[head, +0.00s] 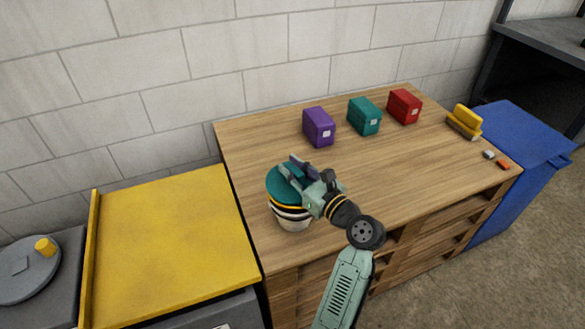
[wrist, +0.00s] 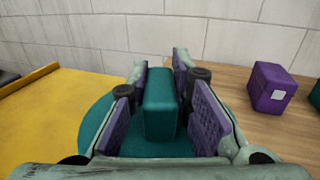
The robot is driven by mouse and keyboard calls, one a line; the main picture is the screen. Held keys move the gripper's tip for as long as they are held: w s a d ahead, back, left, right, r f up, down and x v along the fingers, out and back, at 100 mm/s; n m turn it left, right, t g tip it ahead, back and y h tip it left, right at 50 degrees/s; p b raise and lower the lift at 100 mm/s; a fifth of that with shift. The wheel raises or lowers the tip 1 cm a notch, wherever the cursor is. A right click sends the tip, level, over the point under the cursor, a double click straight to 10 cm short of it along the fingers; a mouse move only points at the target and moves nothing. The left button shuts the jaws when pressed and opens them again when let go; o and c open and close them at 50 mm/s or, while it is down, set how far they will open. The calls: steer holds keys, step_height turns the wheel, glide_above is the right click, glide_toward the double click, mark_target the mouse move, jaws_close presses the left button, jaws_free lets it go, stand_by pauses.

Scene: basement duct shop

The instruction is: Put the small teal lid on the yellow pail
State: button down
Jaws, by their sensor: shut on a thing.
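The teal lid (head: 280,190) is a round disc at the table's near left part. Its teal block handle (wrist: 160,103) stands upright between my finger pads in the wrist view. My gripper (head: 291,168) is shut on this handle from above. Directly under the lid in the head view is a round pail (head: 293,224) with a yellow band at the top, then dark and pale bands below. The lid covers the pail's mouth from this angle. I cannot tell whether the lid rests on the rim or hovers just above it.
Purple (head: 319,127), teal (head: 364,117) and red (head: 404,107) boxes stand along the back of the wooden table (head: 400,165). Yellow blocks (head: 466,120) and small pieces lie at its right end. A yellow-topped surface (head: 165,250) adjoins at left. The table's middle is clear.

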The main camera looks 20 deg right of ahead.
steer(key=shift+f, duration=0.55)
steer(key=c, duration=1.8)
jaws_free()
steer(key=shift+o, duration=0.2)
steer(key=p+v, duration=0.4)
steer(key=v, duration=0.7)
